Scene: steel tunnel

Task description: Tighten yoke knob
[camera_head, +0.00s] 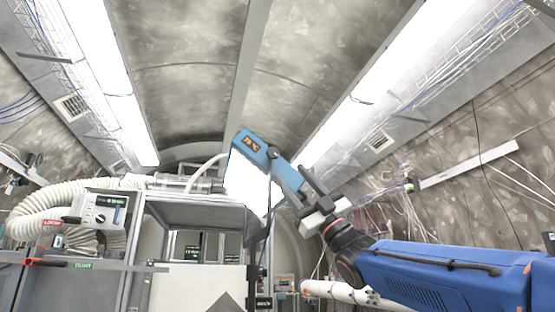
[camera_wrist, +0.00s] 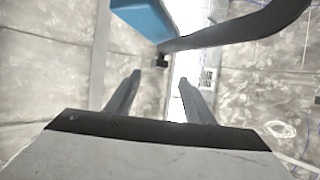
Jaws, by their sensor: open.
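A blue lamp-like device (camera_head: 250,150) with a bright white face hangs tilted at the centre of the head view. In the head view my gripper (camera_head: 297,189) is close to the device's right side; the knob cannot be made out there.
A grey metal frame cabinet (camera_head: 195,212) stands below and left of the device. A white control box (camera_head: 103,210) and a ribbed white hose (camera_head: 40,208) are at the left. A white pipe (camera_head: 335,292) lies below my arm. Space above the device is clear.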

